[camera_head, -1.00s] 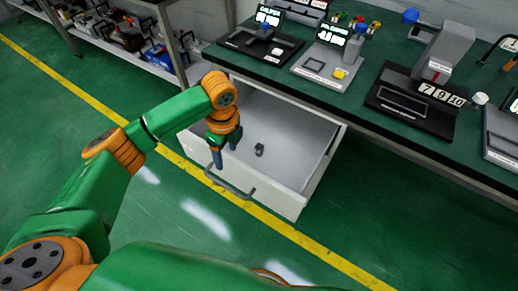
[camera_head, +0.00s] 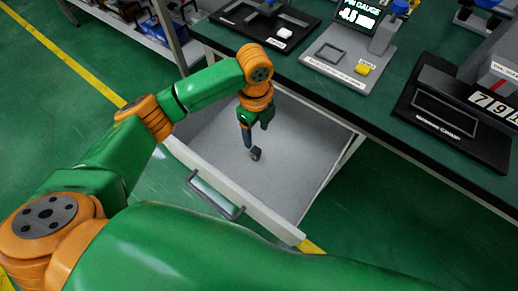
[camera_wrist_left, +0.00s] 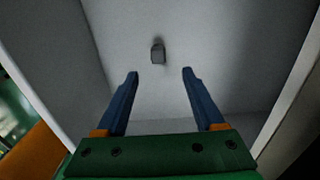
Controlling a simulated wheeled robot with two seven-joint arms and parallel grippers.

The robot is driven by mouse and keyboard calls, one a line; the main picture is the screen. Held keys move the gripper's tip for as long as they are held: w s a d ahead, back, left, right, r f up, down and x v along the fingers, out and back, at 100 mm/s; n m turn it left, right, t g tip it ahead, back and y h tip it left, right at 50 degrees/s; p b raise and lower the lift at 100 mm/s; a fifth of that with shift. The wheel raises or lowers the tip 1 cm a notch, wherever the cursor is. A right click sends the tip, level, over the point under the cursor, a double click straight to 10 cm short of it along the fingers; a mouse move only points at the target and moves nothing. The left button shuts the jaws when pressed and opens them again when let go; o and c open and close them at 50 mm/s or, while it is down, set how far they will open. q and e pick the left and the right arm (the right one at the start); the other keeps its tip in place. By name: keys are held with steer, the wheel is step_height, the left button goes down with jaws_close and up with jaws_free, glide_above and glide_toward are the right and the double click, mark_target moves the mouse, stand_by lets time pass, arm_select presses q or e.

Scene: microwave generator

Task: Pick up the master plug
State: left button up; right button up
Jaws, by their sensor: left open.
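The master plug, a small dark grey piece (camera_head: 256,154), lies on the floor of the open drawer (camera_head: 292,176). In the left wrist view the plug (camera_wrist_left: 158,53) sits ahead of the fingertips, about midway between them. My left gripper (camera_head: 257,133) is above the drawer, pointing down, with its fingers close to the plug in the head view. Its blue fingers (camera_wrist_left: 160,72) are apart with nothing between them. The head view partly hides the plug behind a finger. My right gripper is not in view.
The drawer's front panel and handle (camera_head: 214,196) face me, and its walls surround the gripper. The green workbench (camera_head: 385,120) above carries a pin gauge station (camera_head: 345,60) and a black comparator (camera_head: 455,115). The drawer floor around the plug is clear.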

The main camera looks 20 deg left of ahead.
arm_select(q)
steer(key=b, duration=0.3)
glide_above(255, 150)
step_height(255, 150, down, 4)
steer(key=shift+d+f, duration=0.1)
steer(key=shift+d, duration=0.05)
step_height(255, 150, down, 7)
steer(key=shift+r+b, duration=0.1)
steer(key=shift+b, duration=0.45)
steer(key=shift+r, duration=0.1)
jaws_close()
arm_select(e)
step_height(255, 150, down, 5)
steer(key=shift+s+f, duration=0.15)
